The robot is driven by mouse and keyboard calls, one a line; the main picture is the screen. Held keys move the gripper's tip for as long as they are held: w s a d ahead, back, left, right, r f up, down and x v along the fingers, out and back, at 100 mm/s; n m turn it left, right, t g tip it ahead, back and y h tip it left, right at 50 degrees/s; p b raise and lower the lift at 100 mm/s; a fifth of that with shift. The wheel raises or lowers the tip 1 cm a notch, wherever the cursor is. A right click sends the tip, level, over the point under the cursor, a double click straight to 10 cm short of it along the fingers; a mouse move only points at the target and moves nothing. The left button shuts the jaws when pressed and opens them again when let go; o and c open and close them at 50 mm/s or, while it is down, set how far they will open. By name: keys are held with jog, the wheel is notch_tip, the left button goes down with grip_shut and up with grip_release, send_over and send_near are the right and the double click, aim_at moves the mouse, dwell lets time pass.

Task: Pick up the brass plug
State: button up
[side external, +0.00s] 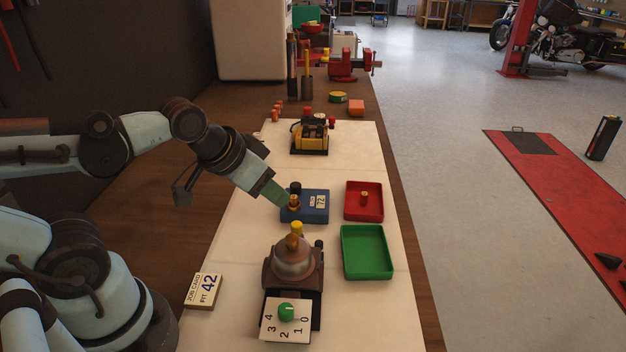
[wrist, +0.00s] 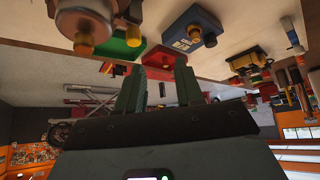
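A small brass plug (side external: 294,202) stands upright on the blue block (side external: 316,206), which carries a label reading 72.
An empty green tray (side external: 367,270) lies right of a dome-topped device (side external: 293,262) with brass and yellow tops. A dial plate (side external: 273,330) is in front of it. A job card block (side external: 203,290) reads 42. A yellow-black machine (side external: 310,136) stands farther back.

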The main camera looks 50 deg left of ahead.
jog(key=shift+o, duration=0.7)
jog(key=m+g, duration=0.7)
jog(key=m, duration=1.3)
send_over(293, 196)
jog(key=f, duration=0.4)
jog(key=shift+s+f, duration=0.1)
jog(key=shift+s, duration=0.15)
jog(key=shift+w+f, duration=0.2)
jog(key=shift+f, duration=2.45)
